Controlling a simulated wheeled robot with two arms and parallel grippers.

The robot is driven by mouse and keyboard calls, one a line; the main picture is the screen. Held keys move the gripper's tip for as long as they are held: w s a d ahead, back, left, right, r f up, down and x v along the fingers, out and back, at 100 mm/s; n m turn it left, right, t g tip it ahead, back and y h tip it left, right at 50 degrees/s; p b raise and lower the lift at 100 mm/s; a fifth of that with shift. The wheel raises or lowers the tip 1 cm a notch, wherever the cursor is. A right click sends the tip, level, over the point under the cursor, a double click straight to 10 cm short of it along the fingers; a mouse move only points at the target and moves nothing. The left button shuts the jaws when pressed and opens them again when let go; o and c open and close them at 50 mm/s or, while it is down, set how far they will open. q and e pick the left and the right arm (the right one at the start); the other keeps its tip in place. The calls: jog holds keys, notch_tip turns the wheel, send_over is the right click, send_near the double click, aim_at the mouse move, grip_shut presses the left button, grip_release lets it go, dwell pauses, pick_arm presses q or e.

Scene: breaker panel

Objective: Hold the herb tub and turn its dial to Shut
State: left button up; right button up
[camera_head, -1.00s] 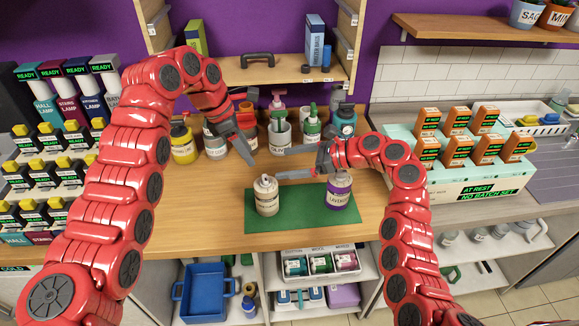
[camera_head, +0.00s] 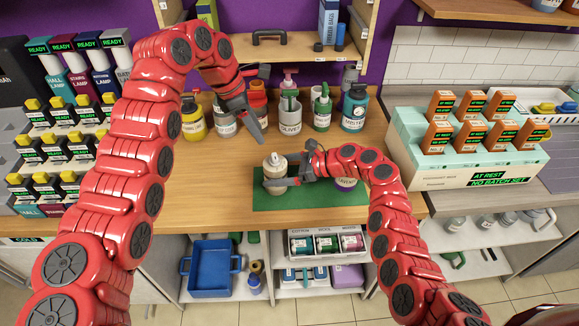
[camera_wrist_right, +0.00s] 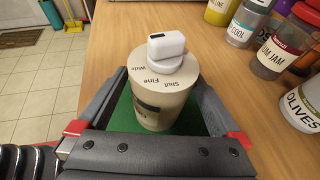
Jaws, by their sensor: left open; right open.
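The herb tub (camera_head: 274,170) is a beige cylinder on the green mat (camera_head: 305,200). In the right wrist view it stands upright (camera_wrist_right: 160,103) with a white dial (camera_wrist_right: 168,48) on top. Wide, Fine and Shut are printed around the lid. I cannot tell which word the dial marks. My right gripper (camera_head: 282,172) is open, with a finger on either side of the tub; in its wrist view (camera_wrist_right: 160,90) gaps show beside the tub. My left gripper (camera_head: 262,105) is open and empty, above and behind the tub.
A purple-labelled jar (camera_head: 346,184) stands on the mat right of the tub, partly behind my right arm. Olives (camera_head: 290,115) and several other containers line the back of the counter. A teal rack (camera_head: 455,160) stands at right. The wooden counter left of the mat is clear.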

pick_arm(q)
jog(key=shift+d, duration=0.1)
pick_arm(e)
jog(key=shift+w+a+f, duration=0.15)
jog(key=shift+a, duration=0.1)
jog(key=shift+c, duration=0.2)
jog(key=c, duration=1.3)
pick_arm(q)
jog(key=shift+c, duration=0.2)
